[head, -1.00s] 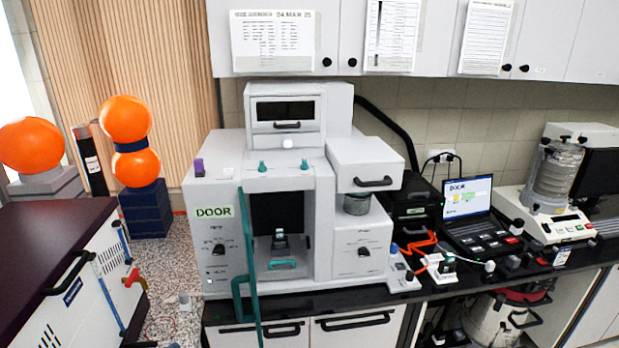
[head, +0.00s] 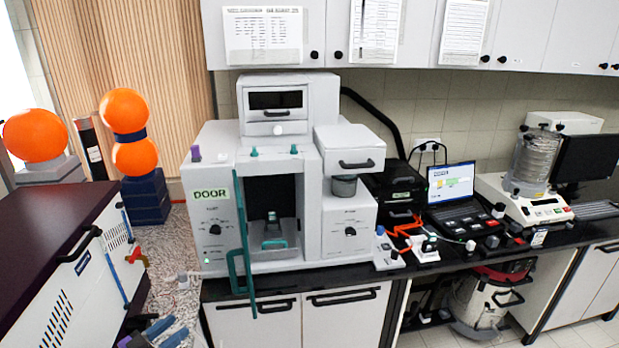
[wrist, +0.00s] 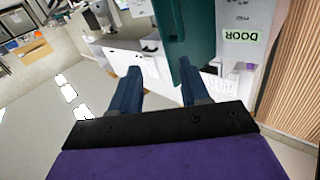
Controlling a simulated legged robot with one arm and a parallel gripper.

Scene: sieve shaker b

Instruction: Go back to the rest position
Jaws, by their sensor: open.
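My gripper (wrist: 158,78) is open in the wrist view, with its two blue fingers apart and nothing between them. Its blue fingers and purple part also show at the lower left edge of the head view. The grey machine marked DOOR (head: 212,222) stands on the counter left of centre in the head view. Its teal door (head: 245,235) stands out from the front, seen nearly edge-on, and the chamber (head: 274,208) is open to view. In the wrist view a teal panel (wrist: 186,35) appears beyond the fingers, apparently apart from them.
A dark-topped cabinet (head: 45,235) stands at the left, near my gripper. Orange balls (head: 126,112) on stands are behind it. A laptop (head: 452,185) and sieve shaker (head: 532,175) are on the counter to the right. A vacuum (head: 485,300) sits beneath. Floor shows in the wrist view.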

